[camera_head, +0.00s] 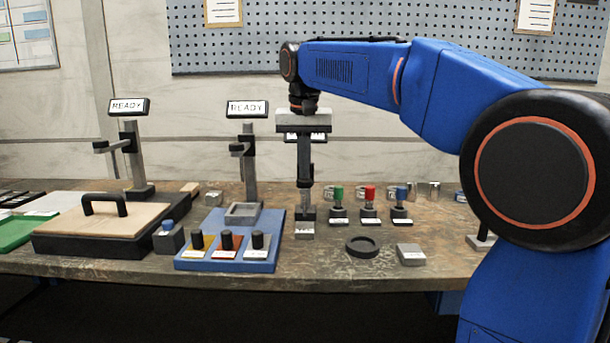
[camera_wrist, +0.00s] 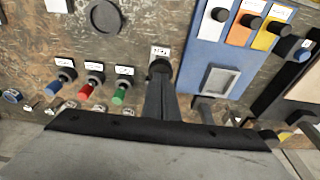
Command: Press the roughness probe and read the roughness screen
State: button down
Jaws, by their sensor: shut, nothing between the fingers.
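My gripper (camera_head: 306,205) points straight down with its fingers shut together and empty. Its fingertips are at the top of a short black-capped probe (camera_head: 308,214) on a small labelled block; I cannot tell whether they touch or press it. In the wrist view the shut fingers (camera_wrist: 161,78) reach to the black cap (camera_wrist: 160,67), beside its white label (camera_wrist: 160,50), too small to read. Two screens on stands, one at far left (camera_head: 129,107) and one nearer the middle (camera_head: 247,108), both read READY. I cannot tell which is the roughness screen.
Green (camera_head: 338,195), red (camera_head: 369,195) and blue (camera_head: 401,195) knobs stand right of my fingers. A blue tray (camera_head: 275,255) with several black-topped pieces is to the left. A black ring (camera_head: 362,247) and grey block (camera_head: 410,255) lie front right. Bare bench lies between.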

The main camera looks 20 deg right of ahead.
aim_at(304, 182)
jog(key=shift+s+x, duration=0.2)
jog(key=shift+x, duration=0.8)
jog(key=shift+s+x, duration=0.15)
jog(key=shift+x, duration=0.8)
jog(key=shift+a+f, duration=0.15)
jog(key=shift+f, duration=0.05)
jog(key=shift+w+d+v, duration=0.1)
jog(key=shift+w+v, duration=0.1)
jog(key=shift+v, duration=0.85)
jog(key=shift+w+d+v, duration=0.1)
jog(key=shift+w+v, duration=0.1)
jog(key=shift+v, duration=0.85)
jog(key=shift+w+v, duration=0.2)
jog(key=shift+v, duration=0.85)
jog(key=shift+r, duration=0.1)
jog(key=shift+r, duration=0.5)
jog(key=d+v, duration=0.1)
jog(key=v, duration=1.5)
jog(key=shift+a+r, duration=0.2)
jog(key=shift+a, duration=0.2)
jog(key=shift+s, duration=0.2)
